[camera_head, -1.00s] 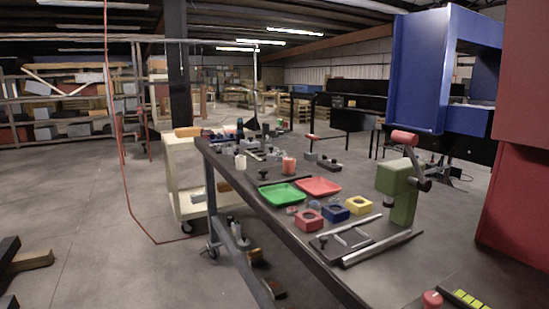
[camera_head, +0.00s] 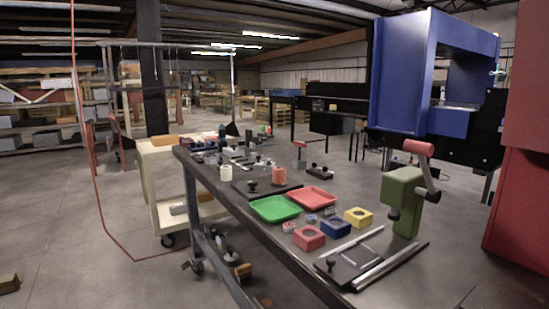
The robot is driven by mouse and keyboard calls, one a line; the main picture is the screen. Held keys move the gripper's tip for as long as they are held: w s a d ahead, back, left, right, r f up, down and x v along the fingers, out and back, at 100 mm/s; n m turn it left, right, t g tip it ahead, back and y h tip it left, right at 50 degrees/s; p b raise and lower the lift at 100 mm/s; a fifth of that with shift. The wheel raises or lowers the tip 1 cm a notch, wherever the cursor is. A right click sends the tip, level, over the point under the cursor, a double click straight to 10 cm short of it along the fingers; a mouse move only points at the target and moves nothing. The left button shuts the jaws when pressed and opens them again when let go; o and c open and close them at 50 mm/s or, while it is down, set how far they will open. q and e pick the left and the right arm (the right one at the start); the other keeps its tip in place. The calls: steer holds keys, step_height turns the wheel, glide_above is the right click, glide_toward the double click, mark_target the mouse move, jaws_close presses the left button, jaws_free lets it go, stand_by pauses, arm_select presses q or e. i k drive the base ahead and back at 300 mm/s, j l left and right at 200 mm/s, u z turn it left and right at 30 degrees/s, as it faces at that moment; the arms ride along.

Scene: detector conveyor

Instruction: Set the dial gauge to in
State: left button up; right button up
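I cannot pick out a dial gauge for certain in the head view. The dark workbench (camera_head: 262,233) runs from the front right to the back left. A red block (camera_head: 309,238), a blue block (camera_head: 335,229) and a yellow block (camera_head: 358,217) with round openings sit on it. Small grey round parts (camera_head: 289,227) lie beside them, too small to identify. A green press (camera_head: 402,190) with a red-gripped lever (camera_head: 418,148) stands at the right. Neither of my grippers is in view.
A green tray (camera_head: 275,209) and a red tray (camera_head: 312,198) lie mid-bench. A dark plate with rails (camera_head: 350,265) is near the front edge. A cream cart (camera_head: 160,190) stands behind left. A blue machine (camera_head: 400,80) and red cabinet (camera_head: 520,205) flank the right.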

mark_target(262, 166)
steer(key=i+j+z, duration=0.5)
steer(key=i+j, duration=0.15)
steer(key=i+j+z, duration=0.25)
steer(key=j, duration=0.25)
steer(key=i+j+z, duration=0.3)
steer(key=j, duration=0.2)
steer(key=i+j+z, duration=0.25)
steer(key=j, duration=0.3)
steer(key=j+z, duration=0.25)
steer(key=j, duration=0.3)
steer(key=i+j+z, duration=0.25)
steer(key=j, duration=0.35)
steer(key=j+z, duration=0.25)
steer(key=j, duration=0.35)
steer(key=k, duration=0.05)
